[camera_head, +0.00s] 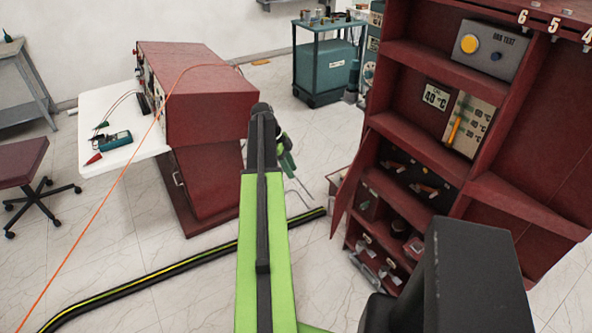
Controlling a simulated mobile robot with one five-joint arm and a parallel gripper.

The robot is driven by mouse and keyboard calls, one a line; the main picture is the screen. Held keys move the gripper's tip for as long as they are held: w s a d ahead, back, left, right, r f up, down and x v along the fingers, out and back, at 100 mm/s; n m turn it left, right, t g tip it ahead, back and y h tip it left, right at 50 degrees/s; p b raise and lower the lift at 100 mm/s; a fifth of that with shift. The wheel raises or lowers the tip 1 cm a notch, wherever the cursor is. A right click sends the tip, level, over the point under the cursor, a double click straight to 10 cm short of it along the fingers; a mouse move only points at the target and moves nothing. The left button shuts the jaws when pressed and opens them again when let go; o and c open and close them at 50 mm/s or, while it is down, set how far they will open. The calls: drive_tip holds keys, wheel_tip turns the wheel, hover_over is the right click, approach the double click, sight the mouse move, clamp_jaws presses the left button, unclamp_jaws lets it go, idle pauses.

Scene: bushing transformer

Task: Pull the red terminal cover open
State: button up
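A narrow red panel (347,194) stands out at an angle from the lower left side of the tall red cabinet (428,65). It looks like a hinged cover standing ajar, but I cannot tell for sure that it is the terminal cover. My gripper (298,186) is partly hidden behind my green and black arm. Thin grey prongs show below its green part, to the left of the red panel and apart from it in the picture. I see nothing held, and whether the prongs are spread or closed is too small to tell.
A red console (205,100) with a white side table (110,130) stands left. A black and yellow cable cover (150,282) crosses the floor, and an orange cable (110,210) hangs in front. A teal cart (325,70) stands behind. Floor between console and cabinet is mostly clear.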

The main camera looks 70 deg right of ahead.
drive_tip(key=p+v, duration=0.5)
drive_tip(key=v, duration=0.2)
drive_tip(key=shift+r, duration=0.35)
drive_tip(key=shift+s, duration=0.1)
drive_tip(key=shift+c, duration=0.4)
